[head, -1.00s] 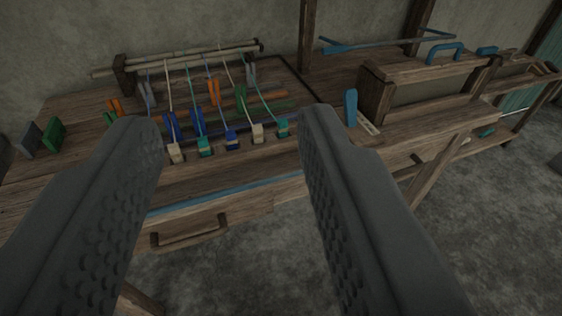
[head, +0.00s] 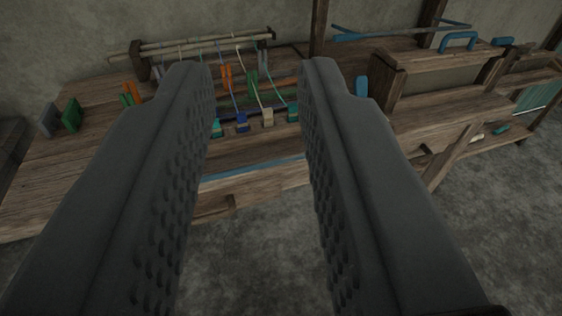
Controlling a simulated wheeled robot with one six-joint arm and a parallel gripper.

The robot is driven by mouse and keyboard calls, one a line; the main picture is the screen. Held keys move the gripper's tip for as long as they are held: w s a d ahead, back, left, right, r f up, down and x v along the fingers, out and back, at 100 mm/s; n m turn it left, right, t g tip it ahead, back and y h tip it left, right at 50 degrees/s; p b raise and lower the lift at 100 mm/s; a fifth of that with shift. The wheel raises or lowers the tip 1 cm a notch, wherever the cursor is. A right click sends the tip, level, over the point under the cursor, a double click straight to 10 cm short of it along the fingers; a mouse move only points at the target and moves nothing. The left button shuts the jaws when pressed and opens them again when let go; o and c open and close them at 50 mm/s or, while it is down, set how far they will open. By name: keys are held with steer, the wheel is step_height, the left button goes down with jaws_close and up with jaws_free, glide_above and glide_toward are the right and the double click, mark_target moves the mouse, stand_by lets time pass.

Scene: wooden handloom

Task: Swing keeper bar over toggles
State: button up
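The toggles are a row of small blocks on cords near the front of the loom table: a blue one (head: 242,123), a cream one (head: 268,117) and teal ones (head: 293,112). The left end of the row is hidden behind my left finger. A long blue bar (head: 255,169) runs along the table's front edge below them; I cannot tell for sure whether it is the keeper bar. My gripper (head: 255,70) is open and empty. Its fingers frame the toggles in the picture and appear apart from them.
A wooden roller rail (head: 205,42) stands at the back of the table. Green (head: 71,114) and grey (head: 48,120) paddles stand at the left. A post (head: 318,30) and a wooden box frame with a blue handle (head: 459,40) stand at the right. The floor in front is clear.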

jaws_close()
steer(key=w+d+f+m+g, duration=0.6)
steer(key=w+d+f+m, duration=0.4)
steer(key=m, duration=0.6)
steer(key=w+d+f+m+g+y, duration=0.1)
steer(key=w+d+f+m+g, duration=0.4)
steer(key=w+d+f+m, duration=0.5)
steer(key=shift+w+d+f+m+g+y, duration=0.3)
steer(key=shift+f+m, duration=1.7)
steer(key=shift+m, duration=1.5)
steer(key=shift+s+a, duration=0.1)
steer(key=shift+s, duration=0.05)
